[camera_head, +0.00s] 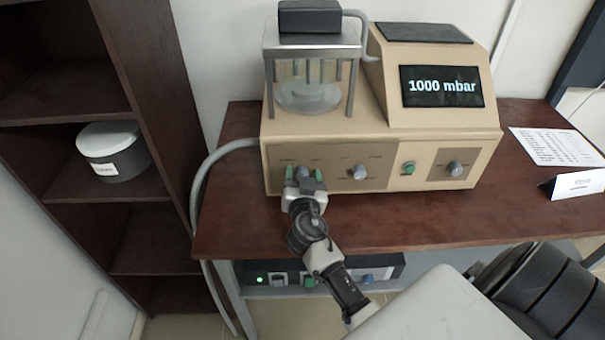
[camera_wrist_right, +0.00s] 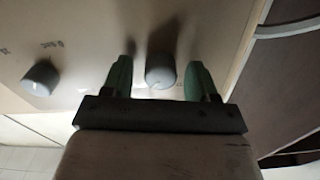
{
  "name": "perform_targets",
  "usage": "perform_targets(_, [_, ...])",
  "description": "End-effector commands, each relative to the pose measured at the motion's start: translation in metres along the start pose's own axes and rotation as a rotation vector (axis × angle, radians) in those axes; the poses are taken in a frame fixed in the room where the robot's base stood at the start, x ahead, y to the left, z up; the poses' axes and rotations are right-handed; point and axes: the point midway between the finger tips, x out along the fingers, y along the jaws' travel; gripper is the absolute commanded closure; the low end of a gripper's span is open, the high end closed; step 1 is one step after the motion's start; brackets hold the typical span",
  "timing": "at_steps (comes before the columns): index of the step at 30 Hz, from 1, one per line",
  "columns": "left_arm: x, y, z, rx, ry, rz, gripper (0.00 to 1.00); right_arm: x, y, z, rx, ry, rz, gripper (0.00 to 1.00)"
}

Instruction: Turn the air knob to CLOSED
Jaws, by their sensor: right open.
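The beige apparatus (camera_head: 290,120) stands on a brown table, and its display (camera_head: 441,87) reads "1000 mbar". Its front carries several grey knobs; their labels are too small to read, so I cannot tell from the lettering which is the air knob. My right gripper (camera_head: 304,180) is at the leftmost knob, which it mostly hides in the head view. In the right wrist view this grey knob (camera_wrist_right: 160,72) sits between the two green fingertips of the open gripper (camera_wrist_right: 159,80), with small gaps on both sides. A second knob (camera_wrist_right: 40,78) is off to one side. My left gripper is out of view.
The middle knob (camera_head: 360,172), a green button (camera_head: 408,168) and a right knob (camera_head: 454,168) share the front panel. A grey hose (camera_head: 200,180) runs down at the left. The brown table (camera_head: 400,222) is bare in front. A black unit (camera_head: 380,266) sits below.

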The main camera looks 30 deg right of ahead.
Motion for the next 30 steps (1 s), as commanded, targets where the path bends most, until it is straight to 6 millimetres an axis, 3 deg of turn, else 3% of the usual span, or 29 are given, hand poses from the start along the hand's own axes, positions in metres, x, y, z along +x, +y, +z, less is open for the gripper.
perform_targets(7, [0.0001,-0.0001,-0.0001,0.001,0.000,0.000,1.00,0.0005,0.0000,0.0003,0.000,0.000,0.000,0.43])
perform_targets(15, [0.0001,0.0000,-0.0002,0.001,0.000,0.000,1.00,0.0002,-0.0001,0.0003,0.000,0.000,0.000,0.84])
perform_targets(17, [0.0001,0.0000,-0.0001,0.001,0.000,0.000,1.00,0.0002,-0.0001,0.0003,0.000,0.000,0.000,0.90])
perform_targets(30, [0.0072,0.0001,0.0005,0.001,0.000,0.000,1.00,0.0001,-0.0002,0.0015,-0.110,0.001,0.000,0.90])
